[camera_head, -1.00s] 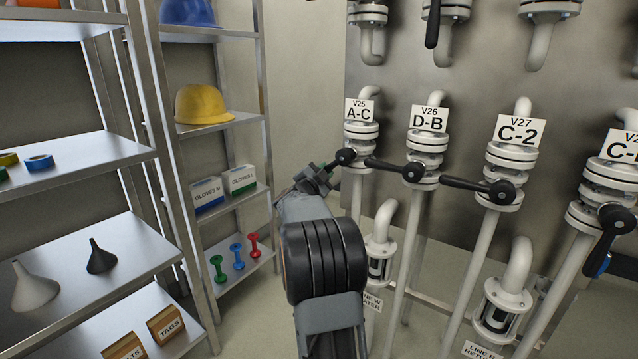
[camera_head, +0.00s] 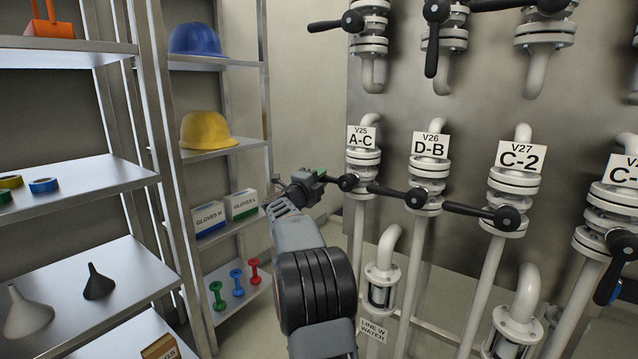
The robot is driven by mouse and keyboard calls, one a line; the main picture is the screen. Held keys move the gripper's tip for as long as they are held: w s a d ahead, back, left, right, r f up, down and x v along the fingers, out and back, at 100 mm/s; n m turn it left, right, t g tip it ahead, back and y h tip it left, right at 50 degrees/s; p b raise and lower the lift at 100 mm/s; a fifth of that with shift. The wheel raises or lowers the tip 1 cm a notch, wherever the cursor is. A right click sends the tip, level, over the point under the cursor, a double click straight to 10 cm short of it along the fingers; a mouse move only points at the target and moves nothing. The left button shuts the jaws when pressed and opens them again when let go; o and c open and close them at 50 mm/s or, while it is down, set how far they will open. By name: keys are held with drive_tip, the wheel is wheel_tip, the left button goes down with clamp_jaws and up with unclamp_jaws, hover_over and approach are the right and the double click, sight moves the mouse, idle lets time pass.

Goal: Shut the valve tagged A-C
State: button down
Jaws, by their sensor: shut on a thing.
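The valve tagged A-C (camera_head: 363,159) stands on a vertical white pipe at the left end of the lower row, under its white V25 A-C tag (camera_head: 361,138). Its black hub (camera_head: 347,182) faces me. Its short visible lever part points left, roughly level and across the pipe. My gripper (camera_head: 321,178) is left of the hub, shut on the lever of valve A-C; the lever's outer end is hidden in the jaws.
Valve D-B (camera_head: 428,173) is close on the right, its lever (camera_head: 387,191) reaching left towards the A-C hub. Valve C-2 (camera_head: 511,187) stands farther right. A shelf rack with a yellow helmet (camera_head: 206,130) and glove boxes (camera_head: 241,204) is left of my arm.

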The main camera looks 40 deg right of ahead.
drive_tip(key=shift+s+d+r+m, duration=0.1)
drive_tip(key=shift+r+m, duration=0.2)
drive_tip(key=shift+r, duration=0.1)
drive_tip(key=c, duration=1.1)
unclamp_jaws()
drive_tip(key=shift+d, duration=0.1)
drive_tip(key=shift+c, duration=0.2)
drive_tip(key=shift+o, duration=0.8)
drive_tip(key=shift+f, duration=0.15)
drive_tip(key=p+v, duration=0.1)
drive_tip(key=v, duration=1.3)
drive_tip(key=shift+p, duration=0.4)
